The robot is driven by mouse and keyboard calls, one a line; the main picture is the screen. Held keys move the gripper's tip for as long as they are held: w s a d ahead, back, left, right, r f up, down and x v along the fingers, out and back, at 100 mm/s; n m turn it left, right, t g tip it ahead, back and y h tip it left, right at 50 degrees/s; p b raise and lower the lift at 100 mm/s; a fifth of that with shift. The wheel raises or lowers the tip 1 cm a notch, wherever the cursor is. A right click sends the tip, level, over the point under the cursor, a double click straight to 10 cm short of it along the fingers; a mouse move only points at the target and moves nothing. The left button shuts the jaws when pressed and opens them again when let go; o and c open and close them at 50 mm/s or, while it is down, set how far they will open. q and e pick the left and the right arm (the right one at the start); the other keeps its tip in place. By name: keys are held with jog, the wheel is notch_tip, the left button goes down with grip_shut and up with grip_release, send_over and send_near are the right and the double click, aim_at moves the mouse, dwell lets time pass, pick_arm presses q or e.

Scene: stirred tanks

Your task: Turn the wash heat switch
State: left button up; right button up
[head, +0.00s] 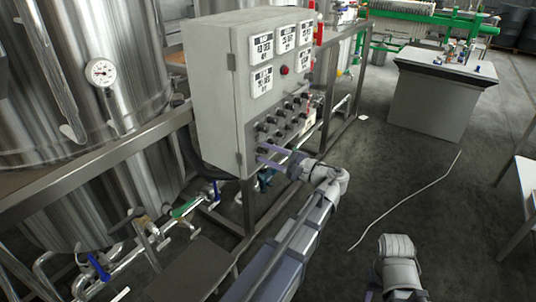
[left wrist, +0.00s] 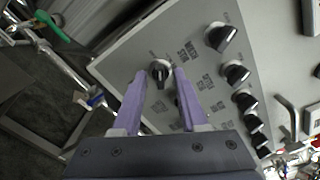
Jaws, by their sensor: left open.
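A grey control cabinet (head: 215,80) stands at the centre of the head view, with rows of black rotary switches (head: 281,122) on its lower front. My left gripper (head: 268,156) is at the lower left corner of that front. In the left wrist view my left gripper (left wrist: 160,90) is open, its two purple fingers on either side of a black switch knob (left wrist: 159,72). The knob lies between the fingertips, and I cannot tell whether they touch it. The labels are too small to read, so I cannot tell which switch is the wash heat one. My right gripper is out of view.
More switch knobs (left wrist: 236,73) sit to the right on the panel in the left wrist view. Digital displays (head: 262,47) and a red button (head: 284,70) are higher on the cabinet. Steel tanks (head: 75,75) and pipes with valves are left. The floor (head: 400,180) to the right is largely clear.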

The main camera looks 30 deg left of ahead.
pick_arm(q)
jog(key=d, duration=0.7)
jog(key=shift+s+d, duration=0.3)
jog(key=shift+d, duration=0.1)
jog(key=s+d+n+h+p, duration=0.1)
jog(key=s+d+h+p, duration=0.7)
jog(key=d+p, duration=0.2)
jog(key=s+d+n+g+h+p, duration=0.1)
jog(key=s+d+n+h+p, duration=0.1)
jog(key=s+d+h+p, duration=0.6)
jog(key=d+p, duration=0.3)
jog(key=d, duration=0.1)
jog(key=shift+d+f+h, duration=0.15)
jog(key=shift+f+h, duration=0.05)
jog(key=shift+h, duration=0.2)
